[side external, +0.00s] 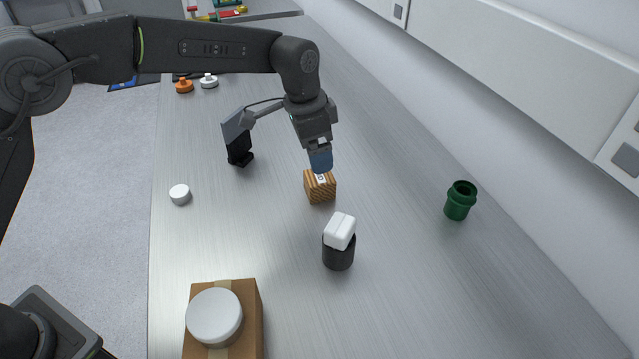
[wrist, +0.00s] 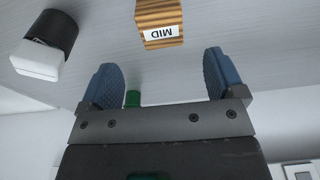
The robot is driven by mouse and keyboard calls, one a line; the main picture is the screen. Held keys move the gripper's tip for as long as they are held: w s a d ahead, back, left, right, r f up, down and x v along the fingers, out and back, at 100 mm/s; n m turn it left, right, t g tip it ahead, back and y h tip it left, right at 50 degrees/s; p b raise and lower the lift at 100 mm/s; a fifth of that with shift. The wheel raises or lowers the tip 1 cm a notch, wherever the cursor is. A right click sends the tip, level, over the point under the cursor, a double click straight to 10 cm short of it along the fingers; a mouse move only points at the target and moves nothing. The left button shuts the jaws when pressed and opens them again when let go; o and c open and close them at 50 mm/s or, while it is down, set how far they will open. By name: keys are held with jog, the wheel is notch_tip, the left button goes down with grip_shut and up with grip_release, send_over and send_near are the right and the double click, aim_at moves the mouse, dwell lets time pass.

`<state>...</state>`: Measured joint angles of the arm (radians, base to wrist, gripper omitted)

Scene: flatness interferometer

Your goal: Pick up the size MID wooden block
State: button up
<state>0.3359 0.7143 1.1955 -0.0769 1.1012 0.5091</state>
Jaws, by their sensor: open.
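The wooden block (side external: 319,188) has striped grain and stands on the metal bench in the side external view. In the wrist view the block (wrist: 160,17) carries a white label reading MID, upside down, and its top is cut off by the frame edge. My gripper (side external: 321,163) is just above and behind the block in the side view, and its blue fingers overlap the block's upper edge there. In the wrist view my gripper (wrist: 165,68) is open with nothing between the two blue fingers. The block lies ahead of the fingertips, roughly centred between them.
A black cup with a white block (side external: 341,231) on it stands close in front of the wooden block. A green container (side external: 460,200) stands to the right. A white disc (side external: 180,194) lies to the left. A cardboard box (side external: 249,320) bearing a white round lid is at the front.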

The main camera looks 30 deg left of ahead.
aim_at(320, 177)
jog(key=f, duration=0.5)
jog(key=w+f, duration=0.1)
jog(key=f, duration=0.2)
jog(key=shift+d, duration=0.4)
jog(key=shift+c, duration=0.4)
jog(key=c, duration=0.9)
jog(key=shift+c, duration=0.3)
jog(key=shift+r, duration=0.2)
